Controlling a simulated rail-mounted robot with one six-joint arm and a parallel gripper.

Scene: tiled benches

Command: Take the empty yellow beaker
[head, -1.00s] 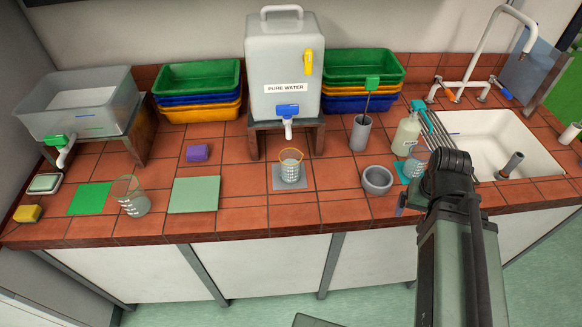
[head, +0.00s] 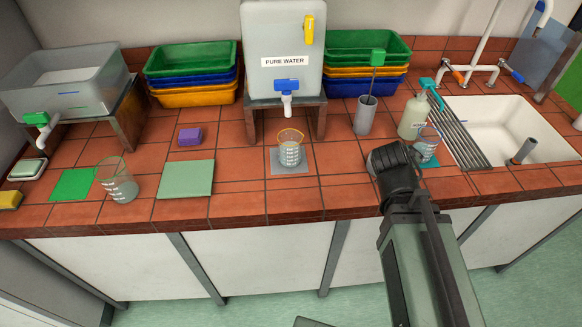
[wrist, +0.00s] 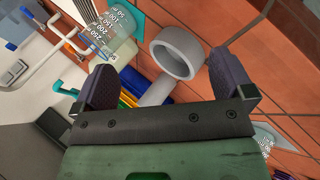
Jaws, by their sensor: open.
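The yellow-rimmed beaker (head: 290,152) stands upright on a grey mat (head: 290,168) under the blue tap of the pure water tank. It has white markings; whether it is empty is hard to tell. My gripper (wrist: 165,82) is open in the wrist view, with nothing between its fingers. A blue-tinted beaker (head: 426,146) stands right of my arm. A clear beaker (head: 120,186) with some liquid stands at the left.
The pure water tank (head: 282,40) stands behind the yellow beaker. A grey cylinder (head: 365,117) and a wash bottle (head: 413,115) stand to the right, near the sink (head: 510,120).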

